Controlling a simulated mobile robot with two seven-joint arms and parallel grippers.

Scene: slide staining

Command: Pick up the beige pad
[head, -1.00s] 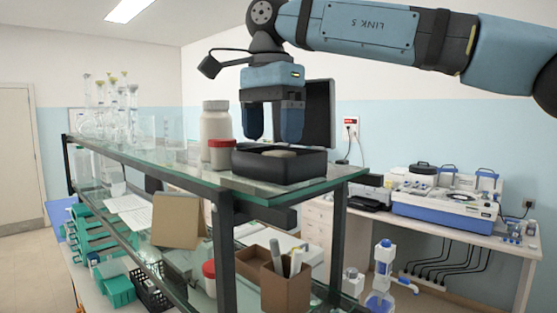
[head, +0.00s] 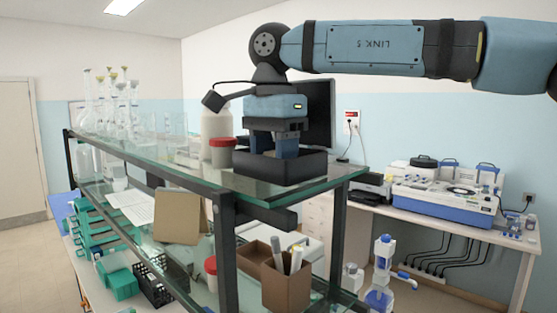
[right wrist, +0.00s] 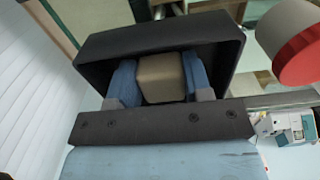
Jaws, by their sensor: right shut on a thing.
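The beige pad (right wrist: 161,78) shows in the right wrist view inside a black tray (right wrist: 217,52), between the two blue fingers of my right gripper (right wrist: 161,82). The fingers touch its two sides and are shut on it. In the head view my right gripper (head: 273,147) reaches down into the black tray (head: 280,170), which stands on the top glass shelf. The tray wall hides the pad and the fingertips there. My left gripper is not in view.
A red-lidded jar (head: 222,154) and a large white bottle (head: 216,125) stand just left of the tray. Glass flasks (head: 115,100) stand further left on the shelf. A dark monitor (head: 318,115) is behind. The lower shelf holds a brown box with tubes (head: 286,285).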

